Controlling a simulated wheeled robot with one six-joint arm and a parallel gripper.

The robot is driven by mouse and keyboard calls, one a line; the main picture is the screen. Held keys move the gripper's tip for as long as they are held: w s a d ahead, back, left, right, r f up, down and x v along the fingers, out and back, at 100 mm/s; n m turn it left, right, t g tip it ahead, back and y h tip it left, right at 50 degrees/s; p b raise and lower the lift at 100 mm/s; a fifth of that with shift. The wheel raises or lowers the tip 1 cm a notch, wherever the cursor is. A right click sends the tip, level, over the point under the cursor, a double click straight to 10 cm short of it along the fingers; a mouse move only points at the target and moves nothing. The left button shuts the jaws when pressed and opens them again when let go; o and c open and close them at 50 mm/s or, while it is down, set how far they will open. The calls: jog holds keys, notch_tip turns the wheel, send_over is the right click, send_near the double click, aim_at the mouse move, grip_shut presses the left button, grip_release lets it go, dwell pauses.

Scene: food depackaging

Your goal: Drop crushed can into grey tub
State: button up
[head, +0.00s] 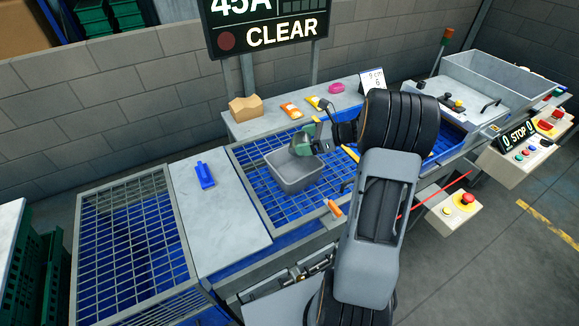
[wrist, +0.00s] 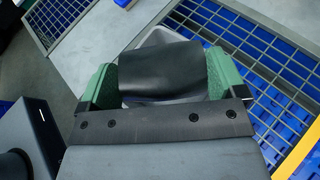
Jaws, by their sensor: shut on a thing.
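The grey tub (head: 297,184) stands upright on the blue-backed metal grid in the middle of the head view. My gripper (head: 306,141), with green fingers, is over the tub's opening at its far side. In the wrist view the green fingers press on both sides of a dark grey, flattened piece (wrist: 160,68), which I take to be the crushed can. The light grey tub (wrist: 158,38) shows behind and below it. In the head view the can is mostly hidden by the fingers, and I cannot tell its exact height above the tub.
A blue object (head: 204,175) lies on the pale panel left of the grid. The back ledge holds a tan block (head: 244,108), orange packets (head: 291,110) and a pink item (head: 336,88). An orange-handled tool (head: 333,207) is at the grid's front edge. A metal bin (head: 500,82) stands far right.

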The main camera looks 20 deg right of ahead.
notch_tip(320, 180, down, 6)
jog(key=b, duration=0.4)
jog(key=shift+a+r, duration=0.15)
jog(key=o, duration=0.6)
jog(key=shift+b, duration=0.3)
jog(key=b+v, duration=0.2)
jog(key=v, duration=1.2)
jog(key=shift+w, duration=0.1)
